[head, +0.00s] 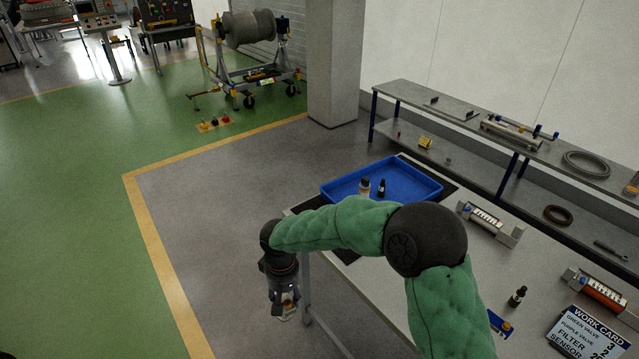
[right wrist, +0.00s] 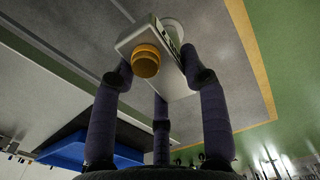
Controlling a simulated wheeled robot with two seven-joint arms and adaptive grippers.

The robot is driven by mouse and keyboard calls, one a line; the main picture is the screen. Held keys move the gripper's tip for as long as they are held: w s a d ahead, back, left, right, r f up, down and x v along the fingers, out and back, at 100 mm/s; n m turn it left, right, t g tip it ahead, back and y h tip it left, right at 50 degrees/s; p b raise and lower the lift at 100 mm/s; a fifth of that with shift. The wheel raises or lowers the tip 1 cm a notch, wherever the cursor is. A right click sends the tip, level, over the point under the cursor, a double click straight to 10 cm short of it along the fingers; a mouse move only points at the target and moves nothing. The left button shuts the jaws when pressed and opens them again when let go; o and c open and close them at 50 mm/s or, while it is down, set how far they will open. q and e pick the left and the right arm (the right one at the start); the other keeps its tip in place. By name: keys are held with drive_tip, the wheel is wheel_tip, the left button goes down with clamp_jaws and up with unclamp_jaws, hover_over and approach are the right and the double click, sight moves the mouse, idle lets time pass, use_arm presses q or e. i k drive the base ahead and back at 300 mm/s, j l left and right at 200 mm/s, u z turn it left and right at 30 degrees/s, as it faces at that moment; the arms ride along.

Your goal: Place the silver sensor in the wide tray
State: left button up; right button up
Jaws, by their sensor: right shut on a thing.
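The silver sensor is a silver block with an orange-yellow round cap. It shows large in the right wrist view (right wrist: 165,60), between the fingers, and small in the head view (head: 287,312). My right gripper (head: 284,300) is shut on it and points down, beyond the left edge of the table, over the grey floor. The wide blue tray (head: 415,182) lies on a black mat at the table's far end, up and right of the gripper. It also shows at the lower left of the right wrist view (right wrist: 68,152). My left gripper is out of view.
A white-topped bottle (head: 364,188) and a dark bottle (head: 381,189) stand at the tray, partly behind my arm. A work card (head: 590,335), a black bottle (head: 517,297) and two silver racks (head: 490,222) are on the table. A shelf (head: 470,118) runs behind.

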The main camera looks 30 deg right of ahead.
sight(394, 186)
drive_tip(key=i+j+u, duration=0.25)
drive_tip(key=i, duration=0.55)
drive_tip(key=i+u, duration=0.25)
drive_tip(key=i, duration=0.6)
drive_tip(key=i+l+z, duration=0.1)
drive_tip(key=i+z, duration=0.3)
drive_tip(key=i, duration=0.15)
drive_tip(key=i+j+z, duration=0.1)
drive_tip(key=i+z, duration=0.35)
drive_tip(key=i+j+z, duration=0.4)
drive_tip(key=i, duration=0.25)
drive_tip(key=i+l+z, duration=0.2)
drive_tip(key=i+z, duration=1.2)
drive_tip(key=i+j+z, duration=0.3)
drive_tip(key=z, duration=0.15)
